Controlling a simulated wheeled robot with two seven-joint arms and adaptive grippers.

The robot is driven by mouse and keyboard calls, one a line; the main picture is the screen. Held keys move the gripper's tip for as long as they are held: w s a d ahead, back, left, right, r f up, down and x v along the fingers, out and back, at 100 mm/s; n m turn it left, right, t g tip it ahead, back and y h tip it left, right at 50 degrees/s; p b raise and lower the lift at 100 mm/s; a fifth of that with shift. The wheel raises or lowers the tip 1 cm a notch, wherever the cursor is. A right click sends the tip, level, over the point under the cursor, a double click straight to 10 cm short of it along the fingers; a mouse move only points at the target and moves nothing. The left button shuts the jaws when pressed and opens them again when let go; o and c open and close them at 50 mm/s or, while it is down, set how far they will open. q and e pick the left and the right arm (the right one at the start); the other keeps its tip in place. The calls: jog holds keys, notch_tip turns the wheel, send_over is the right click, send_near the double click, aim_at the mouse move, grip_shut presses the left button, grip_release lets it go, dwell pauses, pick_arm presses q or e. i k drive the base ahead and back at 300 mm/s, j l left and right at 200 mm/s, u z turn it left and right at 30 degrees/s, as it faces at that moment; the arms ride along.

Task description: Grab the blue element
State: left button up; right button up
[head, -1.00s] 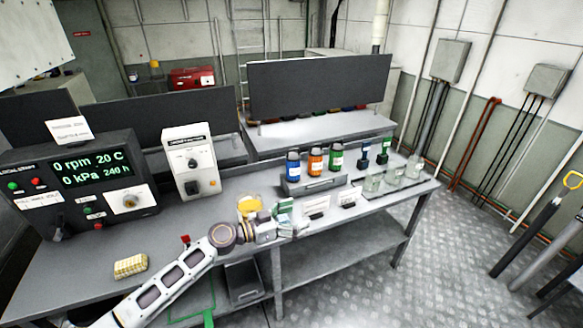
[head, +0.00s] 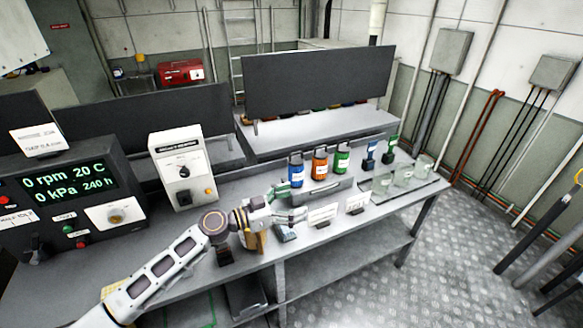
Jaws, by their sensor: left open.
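A blue canister (head: 296,174) with a dark top and a white label stands upright on a grey raised stand (head: 318,191) on the bench, at the left end of a row. An orange canister (head: 319,163) and a green one (head: 342,159) stand to its right. A smaller dark blue item (head: 371,155) stands further right. My left gripper (head: 296,204) is open, just in front of and below the blue canister in the picture, with its fingers pointing right. I see nothing between the fingers. My right gripper is not in view.
White label cards (head: 323,214) stand in front of the stand. A grey control box (head: 184,171) and a display console (head: 72,190) stand to the left.

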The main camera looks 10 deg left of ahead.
aim_at(296, 163)
jog(key=i+j, duration=0.7)
jog(key=j, duration=0.1)
